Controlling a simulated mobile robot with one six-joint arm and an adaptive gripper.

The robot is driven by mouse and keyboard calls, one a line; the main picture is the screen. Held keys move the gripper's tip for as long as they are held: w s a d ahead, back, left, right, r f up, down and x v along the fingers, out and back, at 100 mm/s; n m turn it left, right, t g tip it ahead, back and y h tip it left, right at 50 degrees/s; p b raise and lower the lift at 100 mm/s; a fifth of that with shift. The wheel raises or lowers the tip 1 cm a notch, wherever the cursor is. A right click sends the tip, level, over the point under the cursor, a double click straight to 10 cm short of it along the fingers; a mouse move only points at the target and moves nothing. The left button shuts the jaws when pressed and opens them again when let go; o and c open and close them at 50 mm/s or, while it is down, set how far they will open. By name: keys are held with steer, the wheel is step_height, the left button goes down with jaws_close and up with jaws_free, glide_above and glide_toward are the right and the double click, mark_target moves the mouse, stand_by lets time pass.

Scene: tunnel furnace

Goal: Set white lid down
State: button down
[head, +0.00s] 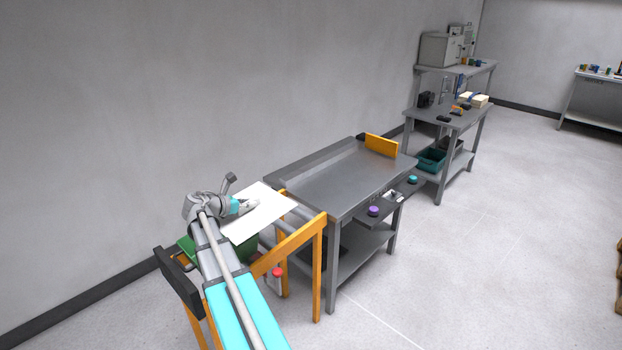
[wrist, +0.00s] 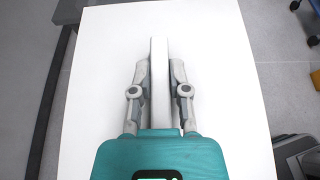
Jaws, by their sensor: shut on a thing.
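The white lid (head: 268,213) is a flat rectangular sheet, and it lies to the left of the steel table in the head view. In the wrist view the lid (wrist: 220,70) fills most of the picture, with a raised white bar (wrist: 160,50) along its middle. My gripper (wrist: 160,85) is shut on that bar, one finger on each side. In the head view my gripper (head: 250,204) is over the lid's left part. The lid is above an orange-railed frame (head: 292,243) and a green thing (head: 247,245), partly hidden. I cannot tell whether the lid touches them.
A steel table (head: 340,184) with a yellow plate (head: 381,146) at its far end stands right of the lid. Purple (head: 373,211) and teal (head: 412,180) pieces sit on its side shelf. A grey workbench (head: 445,117) stands farther back.

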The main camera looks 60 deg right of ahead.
steer(key=shift+r+p, duration=2.25)
steer(key=shift+r, duration=0.35)
steer(key=shift+a, duration=0.1)
